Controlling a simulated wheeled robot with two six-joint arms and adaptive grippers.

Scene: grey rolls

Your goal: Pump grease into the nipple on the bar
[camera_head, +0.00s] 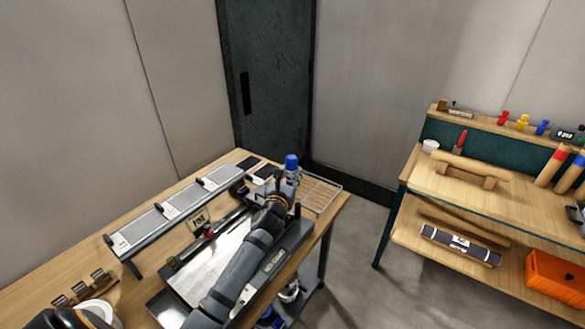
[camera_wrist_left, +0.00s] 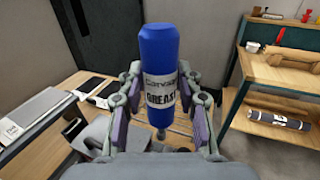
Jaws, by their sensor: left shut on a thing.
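A blue grease canister (camera_head: 291,162) with a white label stands above the far end of the bench. A dark bar (camera_head: 207,238) with a small red part lies on the bench, left of my arm. I cannot make out the nipple on it. My left arm hides part of the bench. My right gripper is not in view.
A long grey rack (camera_head: 170,212) runs along the bench's back edge. A wire rack (camera_head: 320,193) lies at its far right corner. A dark-edged tray (camera_head: 167,309) lies under my arm. A second bench (camera_head: 480,205) stands right, across open floor (camera_head: 350,265).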

